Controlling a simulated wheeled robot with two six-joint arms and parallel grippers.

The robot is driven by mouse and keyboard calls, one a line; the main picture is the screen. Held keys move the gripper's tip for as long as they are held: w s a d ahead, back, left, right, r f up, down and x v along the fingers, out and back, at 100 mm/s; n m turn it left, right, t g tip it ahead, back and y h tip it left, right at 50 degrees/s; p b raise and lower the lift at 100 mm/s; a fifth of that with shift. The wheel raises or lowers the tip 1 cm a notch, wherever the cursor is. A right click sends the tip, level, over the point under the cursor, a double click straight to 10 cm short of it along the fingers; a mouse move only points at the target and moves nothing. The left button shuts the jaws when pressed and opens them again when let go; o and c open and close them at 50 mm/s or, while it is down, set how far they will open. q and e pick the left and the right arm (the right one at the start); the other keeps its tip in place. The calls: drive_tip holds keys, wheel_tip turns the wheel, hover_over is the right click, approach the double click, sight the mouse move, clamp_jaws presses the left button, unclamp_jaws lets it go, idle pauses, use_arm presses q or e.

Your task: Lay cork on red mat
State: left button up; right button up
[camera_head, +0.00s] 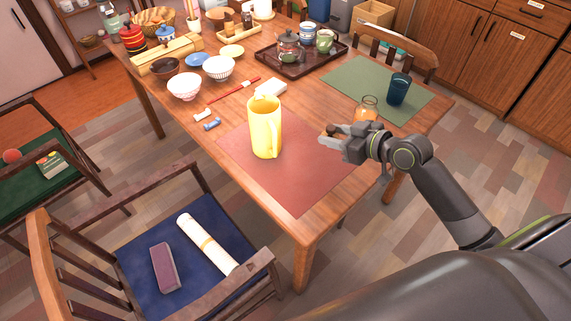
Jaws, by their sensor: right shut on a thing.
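The red mat (290,178) lies at the near corner of the wooden table. A yellow pitcher (264,128) stands on it, toward its far left part. My right gripper (328,137) comes in from the right and is above the mat's right side. It is shut on a small brown thing at its fingertips, which looks like the cork (331,128); the fingers partly hide it. I cannot tell how high it is above the mat. My left gripper is not in view.
A glass jar (367,107) with orange contents stands just behind my right gripper. A dark blue cup (398,89) stands on the green mat (357,80). Bowls and a tray (297,66) with a teapot are farther back. The front part of the red mat is clear.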

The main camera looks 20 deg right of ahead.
sight(333, 163)
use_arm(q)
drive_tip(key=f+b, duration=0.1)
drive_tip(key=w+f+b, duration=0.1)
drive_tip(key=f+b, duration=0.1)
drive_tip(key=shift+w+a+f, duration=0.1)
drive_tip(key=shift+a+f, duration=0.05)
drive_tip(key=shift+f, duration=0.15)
use_arm(e)
drive_tip(key=d+f, duration=0.1)
drive_tip(key=f, duration=0.3)
drive_tip(key=w+f, duration=0.1)
drive_tip(key=f, duration=0.2)
drive_tip(key=w+d+f, duration=0.1)
drive_tip(key=f, duration=0.3)
drive_tip(key=shift+d+f, duration=0.3)
drive_tip(key=shift+f, duration=0.05)
drive_tip(key=shift+f+b, duration=0.15)
drive_tip(key=shift+b, duration=0.25)
drive_tip(key=o, duration=0.9)
drive_tip(key=shift+o, duration=0.2)
